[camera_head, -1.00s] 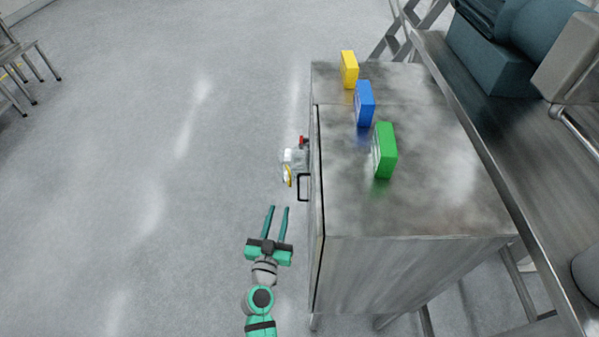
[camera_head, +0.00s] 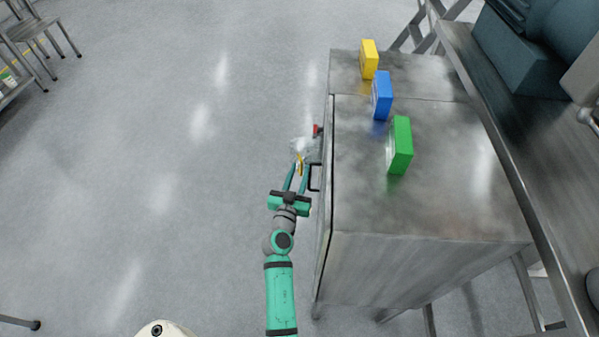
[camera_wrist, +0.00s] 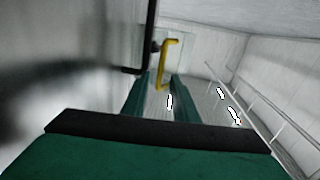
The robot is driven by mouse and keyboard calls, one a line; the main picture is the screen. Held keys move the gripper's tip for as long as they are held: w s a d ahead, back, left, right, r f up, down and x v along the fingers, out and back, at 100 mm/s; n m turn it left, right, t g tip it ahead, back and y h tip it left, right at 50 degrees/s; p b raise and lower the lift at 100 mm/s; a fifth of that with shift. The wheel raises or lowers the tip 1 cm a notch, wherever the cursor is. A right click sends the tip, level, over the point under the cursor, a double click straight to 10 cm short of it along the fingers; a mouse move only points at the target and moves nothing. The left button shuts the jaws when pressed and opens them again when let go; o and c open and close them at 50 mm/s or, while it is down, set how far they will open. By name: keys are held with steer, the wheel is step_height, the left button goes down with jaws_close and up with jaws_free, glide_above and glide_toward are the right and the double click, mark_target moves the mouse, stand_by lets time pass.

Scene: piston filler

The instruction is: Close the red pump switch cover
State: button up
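A small red part (camera_head: 317,130) is on the side of the steel cabinet (camera_head: 400,260) in the head view. I cannot tell whether it is the switch cover or whether it stands open. Beside it is a pale box-like part (camera_head: 303,148) with a yellow piece (camera_head: 299,162). In the wrist view a bent yellow handle (camera_wrist: 168,45) stands ahead of the fingers. My gripper (camera_head: 298,170) has its two green fingers apart, with nothing visibly held; they also show in the wrist view (camera_wrist: 160,82). The fingertips are close to the yellow piece; contact is unclear.
A black door handle (camera_head: 314,178) is just right of my fingers; it also shows in the wrist view (camera_wrist: 149,40). Yellow (camera_head: 369,59), blue (camera_head: 382,95) and green (camera_head: 400,145) blocks stand on the cabinet top.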

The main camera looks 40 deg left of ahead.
steer(key=shift+w, duration=0.15)
steer(key=shift+c, duration=0.5)
jaws_close()
steer(key=shift+w, duration=0.1)
steer(key=shift+d, duration=0.15)
stand_by(0.7)
